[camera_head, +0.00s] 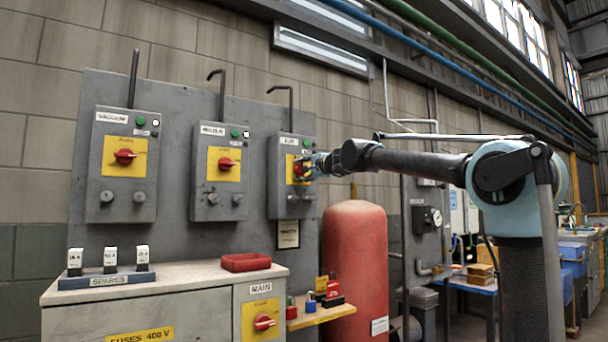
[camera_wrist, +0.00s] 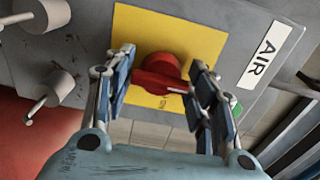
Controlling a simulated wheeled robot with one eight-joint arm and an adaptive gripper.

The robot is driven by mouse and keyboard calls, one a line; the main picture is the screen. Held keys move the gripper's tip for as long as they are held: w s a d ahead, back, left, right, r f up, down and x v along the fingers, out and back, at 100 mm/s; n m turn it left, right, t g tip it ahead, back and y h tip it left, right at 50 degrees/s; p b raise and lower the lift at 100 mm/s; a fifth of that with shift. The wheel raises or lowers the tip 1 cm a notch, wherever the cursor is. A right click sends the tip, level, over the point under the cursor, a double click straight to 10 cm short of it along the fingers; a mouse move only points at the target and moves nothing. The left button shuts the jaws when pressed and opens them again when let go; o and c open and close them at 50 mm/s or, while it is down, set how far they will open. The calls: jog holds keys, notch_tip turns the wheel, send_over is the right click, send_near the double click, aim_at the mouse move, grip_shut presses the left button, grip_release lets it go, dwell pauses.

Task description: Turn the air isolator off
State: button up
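The air isolator is the rightmost grey box (camera_head: 283,205) on the wall panel, with a yellow plate and a red rotary knob (camera_head: 297,170). The wrist view shows the AIR label (camera_wrist: 264,57), the yellow plate (camera_wrist: 205,38) and the red knob (camera_wrist: 158,68). My gripper (camera_wrist: 162,62) has its two fingers apart, one on each side of the knob. Gaps seem to show between the fingers and the knob; whether either touches is unclear. In the head view my gripper (camera_head: 312,168) is at the front of this box and partly hides the plate.
Two similar isolator boxes, VACUUM (camera_head: 123,200) and a middle one (camera_head: 219,202), hang to the left. Below stand a fuse cabinet (camera_head: 165,305) with a MAIN switch (camera_head: 264,322), a red tray (camera_head: 246,262) and a red tank (camera_head: 354,255). Two grey knobs (camera_wrist: 48,92) sit beside the yellow plate.

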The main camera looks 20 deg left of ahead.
jog(key=shift+o, duration=0.3)
jog(key=v, duration=1.2)
jog(key=shift+w+d+f, duration=0.1)
jog(key=shift+w+f, duration=0.05)
dwell(0.3)
jog(key=s+d+f+n+g+h, duration=0.2)
jog(key=s+d+f, duration=0.9)
jog(key=f, duration=1)
jog(key=s+d+f+n+g+h, duration=0.3)
jog(key=s+d+f+h, duration=0.4)
jog(key=s+d+f, duration=0.4)
jog(key=s+d+f+n+g+h, duration=0.3)
jog(key=s+d+f, duration=0.9)
jog(key=d+f, duration=0.9)
notch_tip(320, 180, down, 12)
jog(key=shift+f+g+h, duration=0.15)
jog(key=shift+g+h, duration=0.65)
jog(key=shift+a, duration=0.1)
